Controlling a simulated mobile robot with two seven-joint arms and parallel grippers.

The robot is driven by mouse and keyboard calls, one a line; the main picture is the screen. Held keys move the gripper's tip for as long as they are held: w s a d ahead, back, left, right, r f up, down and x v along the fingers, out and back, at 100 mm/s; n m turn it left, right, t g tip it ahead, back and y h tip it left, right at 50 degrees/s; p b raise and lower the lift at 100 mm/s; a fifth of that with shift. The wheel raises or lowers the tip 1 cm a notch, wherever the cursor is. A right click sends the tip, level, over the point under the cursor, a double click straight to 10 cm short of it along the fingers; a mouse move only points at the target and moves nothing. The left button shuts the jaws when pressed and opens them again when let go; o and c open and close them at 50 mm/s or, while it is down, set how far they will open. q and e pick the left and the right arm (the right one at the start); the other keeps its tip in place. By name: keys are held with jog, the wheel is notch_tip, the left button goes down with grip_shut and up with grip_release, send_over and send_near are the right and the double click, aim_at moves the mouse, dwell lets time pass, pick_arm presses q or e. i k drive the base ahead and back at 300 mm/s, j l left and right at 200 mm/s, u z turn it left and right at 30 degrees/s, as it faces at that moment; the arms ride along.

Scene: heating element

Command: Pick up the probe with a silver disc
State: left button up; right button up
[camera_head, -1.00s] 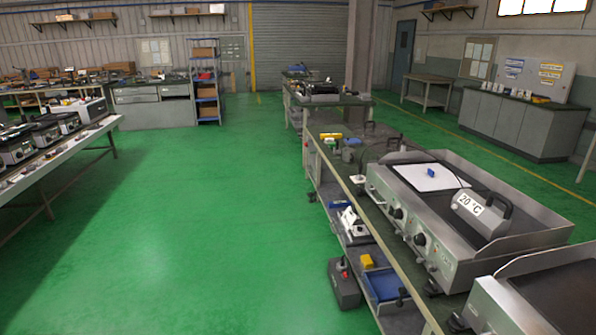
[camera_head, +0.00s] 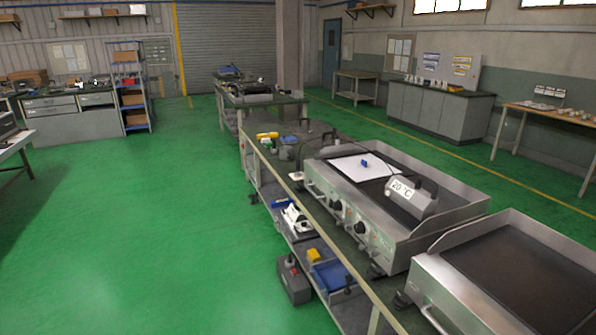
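I cannot make out a probe with a silver disc in the head view. A dark cable runs near the device and the sheet. Neither of my grippers is in view.
A second steel griddle (camera_head: 528,270) stands at the lower right on the same long bench. Small items, including a yellow one (camera_head: 267,135), lie at the bench's far end. The lower shelf holds a blue tray (camera_head: 331,276). The green floor (camera_head: 150,230) left of the bench is clear.

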aim_at(297, 161)
jog(key=i+j+u, duration=0.25)
jog(key=i, duration=0.25)
jog(key=i+j+u, duration=0.25)
jog(key=i, duration=0.25)
jog(key=i+j+u, duration=0.1)
jog(key=i+u, duration=0.15)
jog(key=i, duration=1.7)
jog(key=i+z, duration=0.15)
jog(key=i, duration=0.5)
jog(key=i+j+z, duration=0.15)
jog(key=i, duration=0.55)
jog(key=i+z, duration=0.2)
jog(key=z, duration=0.2)
jog(key=i+j+z, duration=0.1)
jog(key=i+z, duration=0.15)
jog(key=z, duration=0.2)
jog(key=i+j+z, duration=0.15)
jog(key=z, duration=0.25)
jog(key=i+z, duration=0.15)
jog(key=z, duration=0.3)
jog(key=i+j+z, duration=0.15)
jog(key=z, duration=0.3)
jog(key=i+j+z, duration=0.15)
jog(key=z, duration=0.3)
jog(key=i+j+z, duration=0.15)
jog(key=z, duration=0.15)
jog(key=i+j+z, duration=0.2)
jog(key=z, duration=0.15)
